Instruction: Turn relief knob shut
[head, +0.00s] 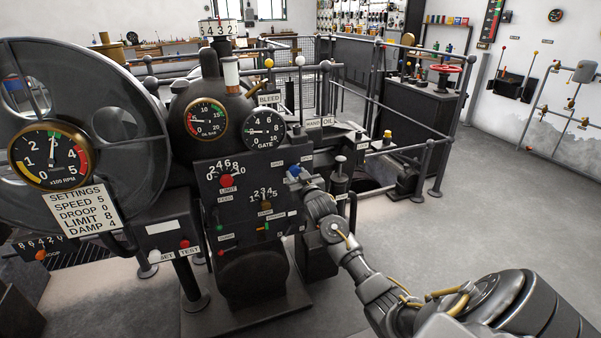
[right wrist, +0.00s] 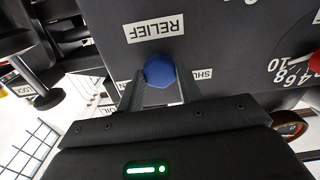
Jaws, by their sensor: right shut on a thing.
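The blue relief knob (right wrist: 160,71) sits on the dark panel below the RELIEF label (right wrist: 155,29) in the right wrist view. A SHUT label, partly covered, shows just right of the knob. My right gripper (right wrist: 158,85) has its two fingers on either side of the knob and is shut on it. In the head view the knob (head: 294,171) shows small at the right edge of the dark panel (head: 215,200), with my right gripper (head: 305,182) at it. My left gripper is out of view.
A red limit knob (head: 226,181) and a numbered dial are on the same panel. A gate gauge (head: 264,130) and an oil gauge (head: 205,119) sit above. A hand oil pump lever (head: 340,175) stands right of the panel. Open floor (head: 480,200) lies to the right.

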